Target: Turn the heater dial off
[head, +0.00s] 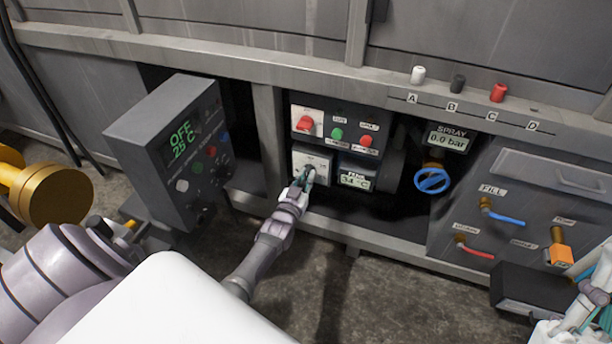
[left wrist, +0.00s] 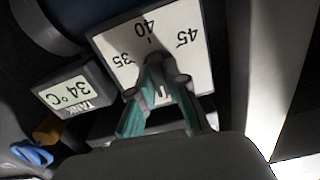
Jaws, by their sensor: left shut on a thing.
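The heater dial is a grey knob (left wrist: 153,72) on a white plate marked 35, 40 and 45 in the left wrist view. The plate (head: 299,157) also shows in the head view, below the red and green buttons. My left gripper (head: 304,178) is shut on the knob, with its teal finger pads (left wrist: 134,117) on either side of it. The fingers hide part of the knob and the lower plate, and I cannot tell the exact dial setting. My right gripper (head: 588,308) is at the lower right edge, partly cut off and away from the panel.
A tank display (head: 354,181) beside the dial reads 34 °C. A grey control box (head: 157,148) to the left shows OFF and 25 C. A blue valve wheel (head: 432,180), a spray gauge (head: 450,139) and red and blue lever handles are to the right.

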